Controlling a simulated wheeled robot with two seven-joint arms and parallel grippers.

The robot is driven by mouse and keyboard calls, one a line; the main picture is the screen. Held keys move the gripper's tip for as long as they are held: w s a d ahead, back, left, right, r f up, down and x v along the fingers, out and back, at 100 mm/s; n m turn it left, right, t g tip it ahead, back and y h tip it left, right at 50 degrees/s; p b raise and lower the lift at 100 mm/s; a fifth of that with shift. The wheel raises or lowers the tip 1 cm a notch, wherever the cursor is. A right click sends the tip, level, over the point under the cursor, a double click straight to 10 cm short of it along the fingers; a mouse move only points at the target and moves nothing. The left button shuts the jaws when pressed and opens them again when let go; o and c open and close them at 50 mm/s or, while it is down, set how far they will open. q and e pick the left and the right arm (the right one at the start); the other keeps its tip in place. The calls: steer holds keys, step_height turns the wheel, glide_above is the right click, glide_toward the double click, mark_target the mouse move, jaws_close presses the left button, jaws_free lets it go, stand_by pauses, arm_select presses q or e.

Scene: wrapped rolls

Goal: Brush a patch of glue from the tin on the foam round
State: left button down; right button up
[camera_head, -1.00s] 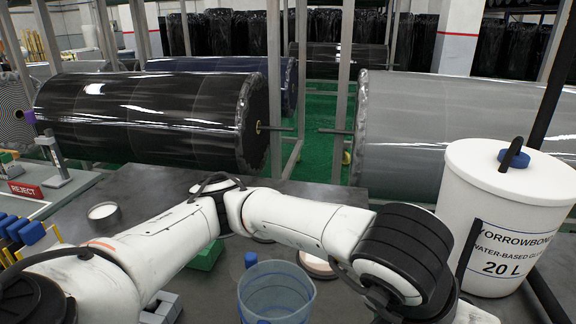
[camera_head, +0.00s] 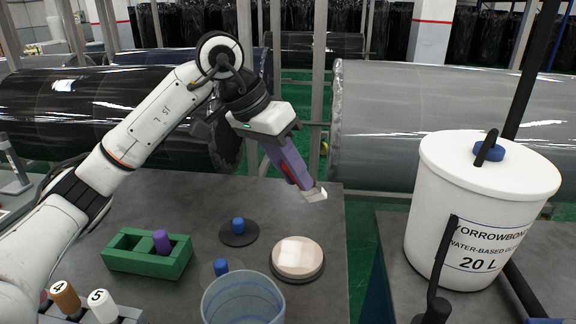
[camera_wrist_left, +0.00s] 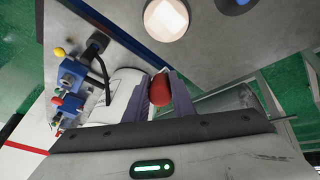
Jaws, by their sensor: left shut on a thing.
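My left gripper (camera_head: 298,172) is raised above the far edge of the grey table. Its purple-grey fingers are shut on a brush with a red handle (camera_head: 291,173) and a cream tip (camera_head: 315,194). The red handle also shows between the fingers in the left wrist view (camera_wrist_left: 161,89). The foam round (camera_head: 298,256) is a pale pink disc on a dark base, with a paler area on top. It also shows in the left wrist view (camera_wrist_left: 165,18). The brush is clear of the round. I cannot clearly identify the glue tin. My right gripper is not in view.
A clear bluish container (camera_head: 243,302) stands at the front. A dark disc with a blue knob (camera_head: 238,230) and a green block with a purple peg (camera_head: 147,254) lie nearby. A white 20 L bucket (camera_head: 482,205) stands right. Numbered pegs (camera_head: 102,305) are front left.

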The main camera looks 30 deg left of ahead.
arm_select(q)
steer(key=shift+a+r, duration=0.3)
steer(key=shift+a, duration=0.4)
step_height(320, 180, down, 5)
steer(key=b, duration=0.4)
steer(key=shift+w+r, duration=0.1)
steer(key=shift+d, duration=0.1)
